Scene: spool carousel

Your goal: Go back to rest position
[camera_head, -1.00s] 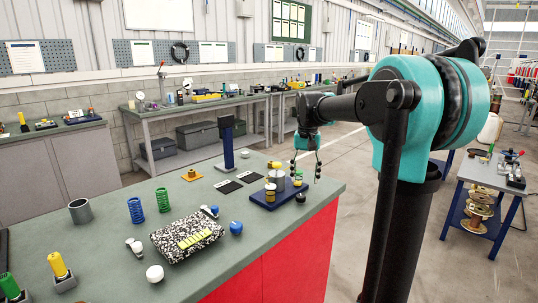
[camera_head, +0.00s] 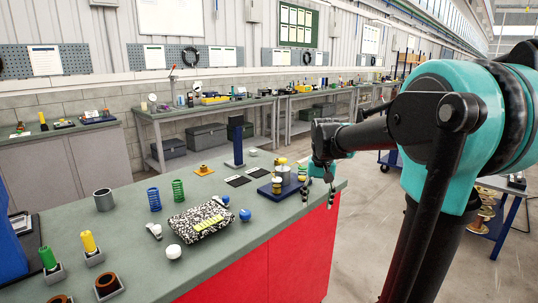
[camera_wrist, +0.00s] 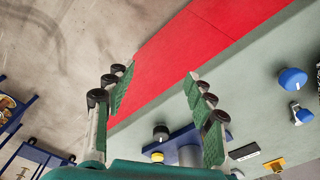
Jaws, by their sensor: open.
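My gripper (camera_head: 331,188) is open and points down beside the right edge of the green-topped bench (camera_head: 262,221), close to the blue tray (camera_head: 266,190). In the wrist view its two fingers stand apart with nothing between them (camera_wrist: 158,85). Beyond them lie the red bench front and bare floor. The blue tray, with a grey cylinder (camera_wrist: 189,155) and small yellow and black parts, shows partly behind the right finger. In the head view the tray carries the grey cylinder (camera_head: 283,173) and small knobs.
On the bench are a speckled block (camera_head: 190,222), blue (camera_head: 154,199) and green springs, a grey ring (camera_head: 103,200), a blue post (camera_head: 236,150) and a white ball (camera_head: 173,251). A cart with spools (camera_head: 484,216) stands right. Floor is open between (camera_head: 352,240).

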